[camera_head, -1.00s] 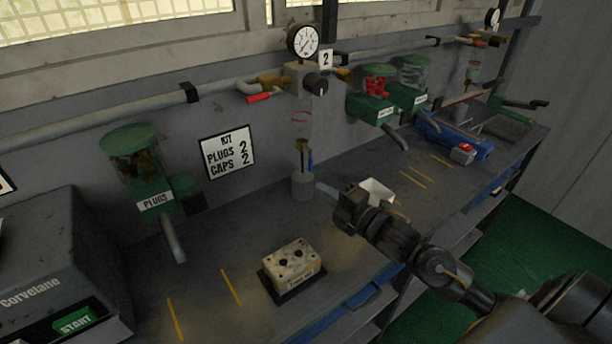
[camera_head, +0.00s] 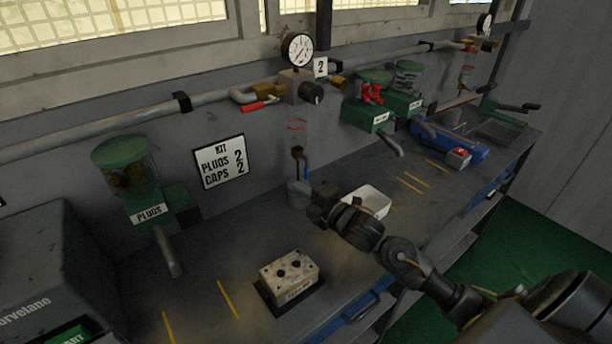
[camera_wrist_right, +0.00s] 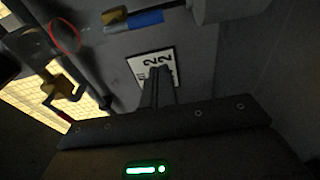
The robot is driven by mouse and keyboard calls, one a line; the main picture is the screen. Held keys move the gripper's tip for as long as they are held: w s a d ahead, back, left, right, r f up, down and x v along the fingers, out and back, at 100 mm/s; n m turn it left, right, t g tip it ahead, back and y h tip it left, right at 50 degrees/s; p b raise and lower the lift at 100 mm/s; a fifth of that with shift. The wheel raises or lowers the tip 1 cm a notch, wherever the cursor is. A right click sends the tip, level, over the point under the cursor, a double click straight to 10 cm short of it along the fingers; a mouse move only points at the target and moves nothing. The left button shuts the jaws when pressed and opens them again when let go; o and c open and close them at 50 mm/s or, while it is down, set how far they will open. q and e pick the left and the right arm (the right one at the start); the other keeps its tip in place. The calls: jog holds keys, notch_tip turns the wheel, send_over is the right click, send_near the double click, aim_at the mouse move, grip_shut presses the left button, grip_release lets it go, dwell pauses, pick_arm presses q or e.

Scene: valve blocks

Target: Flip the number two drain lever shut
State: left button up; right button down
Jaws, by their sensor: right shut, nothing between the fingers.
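The number two station has a round gauge (camera_head: 297,48), a "2" sign (camera_head: 320,67) and a clear bowl (camera_head: 297,130) below. Under the bowl is a brass drain fitting (camera_head: 297,152) with a blue lever (camera_head: 306,168) that points downward along it. The blue lever also shows in the right wrist view (camera_wrist_right: 135,22), beside its brass fitting (camera_wrist_right: 115,15). My right gripper (camera_head: 316,203) is shut and empty, just below and right of the lever and apart from it. Its fingers also show in the right wrist view (camera_wrist_right: 158,88). My left gripper is not in view.
A grey cup (camera_head: 298,193) stands under the drain, close to my right gripper. A red-handled valve (camera_head: 258,105) is on the pipe above. A white bin (camera_head: 370,200) is behind my wrist, and a valve block (camera_head: 289,273) sits in front on the bench.

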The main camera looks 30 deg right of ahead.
jog(key=w+d+p, duration=0.2)
jog(key=w+d, duration=0.1)
jog(key=shift+w, duration=0.1)
dwell(0.3)
